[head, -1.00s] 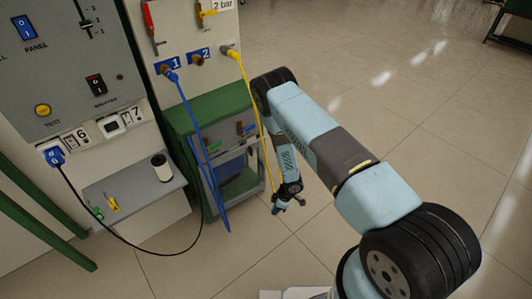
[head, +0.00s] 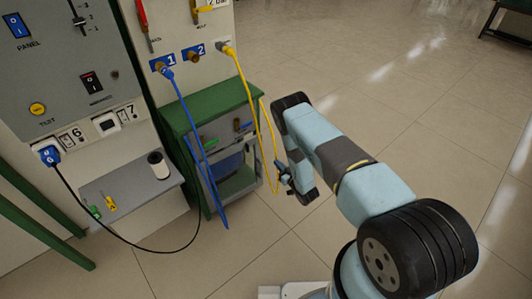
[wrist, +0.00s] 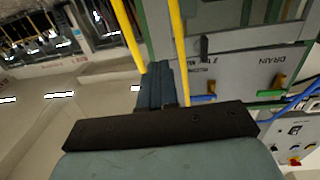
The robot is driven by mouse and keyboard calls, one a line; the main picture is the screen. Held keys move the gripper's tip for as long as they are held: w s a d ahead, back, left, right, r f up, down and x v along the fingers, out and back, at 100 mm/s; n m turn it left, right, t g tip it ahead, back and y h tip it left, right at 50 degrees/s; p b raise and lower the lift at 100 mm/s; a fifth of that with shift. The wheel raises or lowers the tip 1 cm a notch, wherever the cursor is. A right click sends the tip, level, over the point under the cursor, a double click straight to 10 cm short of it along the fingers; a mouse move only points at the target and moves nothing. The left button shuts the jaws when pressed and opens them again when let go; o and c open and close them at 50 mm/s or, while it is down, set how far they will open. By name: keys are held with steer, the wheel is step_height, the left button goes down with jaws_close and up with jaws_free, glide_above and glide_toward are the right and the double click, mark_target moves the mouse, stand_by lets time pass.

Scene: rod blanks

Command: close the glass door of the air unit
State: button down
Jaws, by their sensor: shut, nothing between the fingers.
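The air unit is a green-framed cabinet (head: 205,112) standing against the panel in the head view. Its front shows a blue object inside and small coloured handles. I cannot clearly make out the glass door or its angle. My gripper (head: 284,180) is shut and empty, just right of the unit's front, beside a hanging yellow hose (head: 240,72). In the wrist view, my gripper's fingers (wrist: 157,86) are close together, near the yellow hose (wrist: 178,50). The unit's grey front (wrist: 235,72) with a DRAIN label lies beyond, to the right. Whether the fingers touch anything is unclear.
A blue hose (head: 187,110) hangs across the unit's left side. A black cable (head: 85,205) runs from a blue plug (head: 48,155) below the wall panel. A grey shelf (head: 132,188) with a spool and small tools sits left. The tiled floor to the right is open.

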mark_target(259, 145)
steer(key=x, duration=1.4)
steer(key=shift+d, duration=0.1)
